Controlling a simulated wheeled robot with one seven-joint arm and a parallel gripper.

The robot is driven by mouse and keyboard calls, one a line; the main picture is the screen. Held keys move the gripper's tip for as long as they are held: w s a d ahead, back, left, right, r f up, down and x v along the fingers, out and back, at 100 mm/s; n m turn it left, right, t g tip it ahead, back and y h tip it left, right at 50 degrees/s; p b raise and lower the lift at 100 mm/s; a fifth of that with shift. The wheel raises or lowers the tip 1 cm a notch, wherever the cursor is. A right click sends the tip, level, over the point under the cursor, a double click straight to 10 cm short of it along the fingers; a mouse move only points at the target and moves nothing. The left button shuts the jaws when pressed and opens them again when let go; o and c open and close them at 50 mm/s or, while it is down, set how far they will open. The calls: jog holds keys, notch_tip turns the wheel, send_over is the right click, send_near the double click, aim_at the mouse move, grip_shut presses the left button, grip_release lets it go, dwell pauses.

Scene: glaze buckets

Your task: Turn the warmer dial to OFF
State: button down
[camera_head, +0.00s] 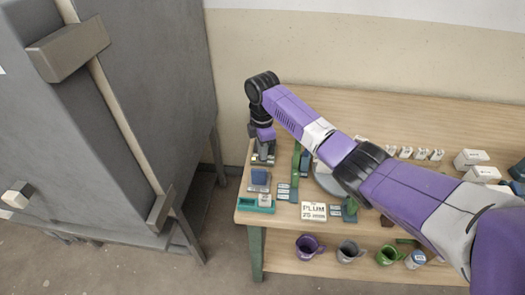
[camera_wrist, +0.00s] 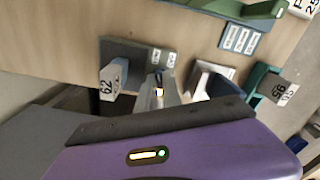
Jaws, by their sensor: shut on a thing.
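A grey panel (camera_wrist: 128,52) with small pale labels lies at the table's left end; I take it for the warmer's control plate. My gripper (camera_head: 263,152) is over this end of the table, pointing down. In the wrist view the gripper's grey fingers (camera_wrist: 165,92) reach to the panel's edge beside the labels. They are shut on a small part there, which seems to be the warmer dial. The dial is mostly hidden by the fingers, and its pointing direction cannot be read.
A blue-topped block (camera_head: 259,177) and a teal tray (camera_head: 249,205) are nearby. A PLUM sign (camera_head: 314,211) stands at the table's front. A big grey cabinet (camera_head: 170,80) is to the left. Mugs sit on the lower shelf.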

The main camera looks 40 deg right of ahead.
jog(key=shift+r+m+p, duration=0.1)
jog(key=shift+m+p, duration=0.2)
jog(key=shift+p, duration=0.05)
jog(key=shift+a+m+p, duration=0.1)
jog(key=shift+m+p, duration=0.35)
jog(key=shift+m, duration=0.05)
jog(key=m+p, duration=0.2)
jog(key=m, duration=0.1)
jog(key=shift+r+m, duration=0.1)
jog(key=shift+m, duration=0.2)
jog(key=m+p, duration=0.2)
jog(key=m, duration=0.2)
jog(key=shift+m, duration=0.3)
jog(key=c, duration=1.5)
grip_release()
jog(key=shift+r, duration=3.75)
